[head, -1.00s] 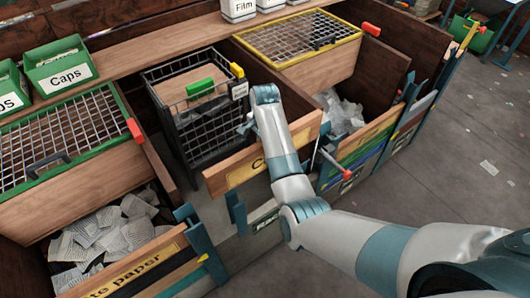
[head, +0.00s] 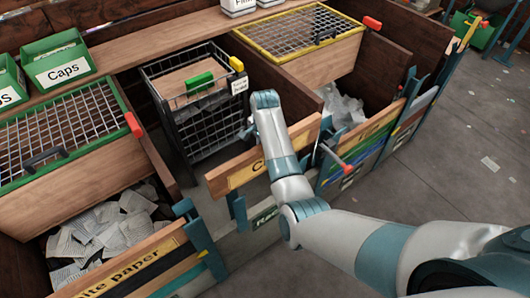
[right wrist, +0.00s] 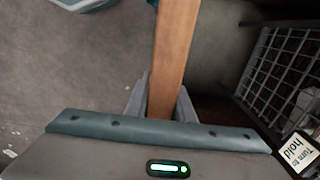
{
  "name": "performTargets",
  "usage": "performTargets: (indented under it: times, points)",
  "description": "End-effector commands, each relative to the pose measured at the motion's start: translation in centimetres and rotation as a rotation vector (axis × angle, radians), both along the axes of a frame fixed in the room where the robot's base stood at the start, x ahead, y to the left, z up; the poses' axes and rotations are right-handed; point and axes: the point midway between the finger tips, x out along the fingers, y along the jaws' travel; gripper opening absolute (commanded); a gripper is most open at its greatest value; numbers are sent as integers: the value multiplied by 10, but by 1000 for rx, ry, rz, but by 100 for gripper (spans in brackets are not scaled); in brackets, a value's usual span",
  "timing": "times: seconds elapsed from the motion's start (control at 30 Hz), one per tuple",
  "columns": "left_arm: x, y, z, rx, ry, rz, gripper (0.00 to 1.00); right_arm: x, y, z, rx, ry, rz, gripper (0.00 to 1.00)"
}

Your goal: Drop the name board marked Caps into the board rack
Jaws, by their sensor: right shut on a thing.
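The name board (head: 232,177) is a wooden plank with a yellow label, of which only a first letter "C" shows beside my arm. My right gripper (right wrist: 162,105) is shut on it, with one finger on each side of the plank in the right wrist view. In the head view my right gripper (head: 248,131) is mostly hidden behind my wrist. The board is held roughly level across the front of the middle bay. The board rack (head: 238,212) has teal upright brackets below the board and a partly hidden label starting "Rac". My left gripper is out of view.
A black wire basket (head: 211,128) stands behind the board. The left bay holds paper (head: 105,228) behind a "White paper" board (head: 125,268). A red-ended lever (head: 343,167) projects right of the board. Green Caps bins (head: 60,63) sit on the shelf. Open floor (head: 465,150) lies at right.

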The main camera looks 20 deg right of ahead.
Motion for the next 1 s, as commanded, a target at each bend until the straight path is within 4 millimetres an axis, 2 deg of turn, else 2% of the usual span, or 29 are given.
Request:
performTargets:
  times: [1.0]
  points:
    - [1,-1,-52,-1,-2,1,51,1,0,-106,-1,-3,0,0]
